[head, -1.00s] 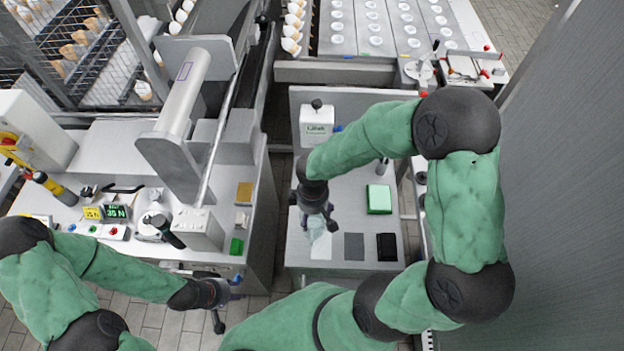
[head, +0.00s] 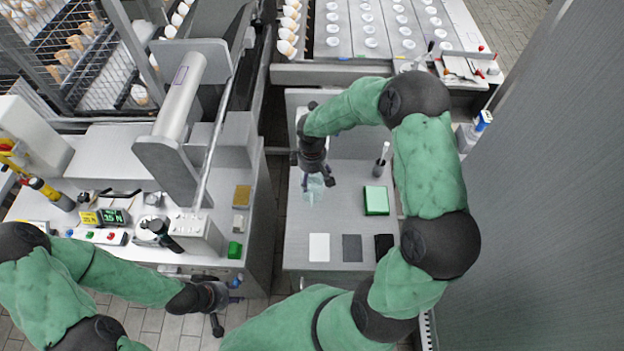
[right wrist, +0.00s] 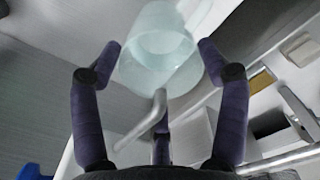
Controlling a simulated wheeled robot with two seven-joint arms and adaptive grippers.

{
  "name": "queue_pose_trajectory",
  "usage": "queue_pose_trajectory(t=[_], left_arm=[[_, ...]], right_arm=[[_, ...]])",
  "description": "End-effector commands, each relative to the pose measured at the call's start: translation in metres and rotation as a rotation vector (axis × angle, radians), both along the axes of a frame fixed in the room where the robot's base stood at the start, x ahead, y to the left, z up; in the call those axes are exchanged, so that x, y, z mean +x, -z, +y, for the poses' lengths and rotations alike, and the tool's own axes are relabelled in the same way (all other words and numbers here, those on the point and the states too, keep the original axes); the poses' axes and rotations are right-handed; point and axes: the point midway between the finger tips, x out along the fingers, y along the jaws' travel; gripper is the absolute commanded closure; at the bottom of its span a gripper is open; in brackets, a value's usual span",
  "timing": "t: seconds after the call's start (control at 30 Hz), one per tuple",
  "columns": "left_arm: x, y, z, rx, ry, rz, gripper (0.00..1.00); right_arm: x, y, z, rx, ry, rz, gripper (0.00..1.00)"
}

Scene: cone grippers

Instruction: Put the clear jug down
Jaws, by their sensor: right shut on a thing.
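The clear jug (head: 313,190) is at the left side of the grey bench, beneath my right gripper (head: 317,182). I cannot tell whether its base touches the bench. In the right wrist view the pale, see-through jug (right wrist: 157,52) is between the purple fingers of my right gripper (right wrist: 160,62), which is shut on it. My right gripper hides part of the jug in the head view. My left gripper (head: 228,304) is empty, its fingers spread, near the front edge of the left-hand machine bench.
White (head: 319,247), grey (head: 352,248) and black (head: 384,244) pads lie along the front of the bench (head: 340,217). A green box (head: 376,200) and a small upright tool (head: 381,160) stand to the right. Bare bench lies between jug and box.

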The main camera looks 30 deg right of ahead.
Motion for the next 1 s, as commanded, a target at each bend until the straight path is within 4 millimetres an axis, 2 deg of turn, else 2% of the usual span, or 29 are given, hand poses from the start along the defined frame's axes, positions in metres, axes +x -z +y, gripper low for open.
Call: queue_pose_trajectory(t=[0.03, 0.13, 0.53, 0.57, 0.63, 1.0], left_arm=[[0.000, 0.002, 0.000, 0.000, 0.000, 0.000, 0.60], [0.000, 0.004, 0.000, 0.000, 0.000, 0.000, 0.60], [0.000, 0.006, 0.000, 0.000, 0.000, 0.000, 0.60], [0.000, 0.007, 0.000, 0.000, 0.000, 0.000, 0.60], [0.000, 0.006, 0.000, 0.000, 0.000, 0.000, 0.60], [0.000, 0.005, 0.000, 0.000, 0.000, 0.000, 0.60]], right_arm=[[-0.001, 0.009, 0.000, 0.000, 0.000, 0.002, 0.84], [0.000, 0.019, 0.000, -0.001, 0.000, 0.001, 0.84], [0.000, 0.023, 0.000, -0.001, 0.000, -0.001, 0.84], [0.000, 0.024, 0.000, 0.000, -0.001, 0.000, 0.22], [0.000, 0.023, 0.000, 0.000, 0.000, 0.000, 0.02], [0.000, 0.022, 0.000, 0.000, 0.000, 0.000, 0.01]])
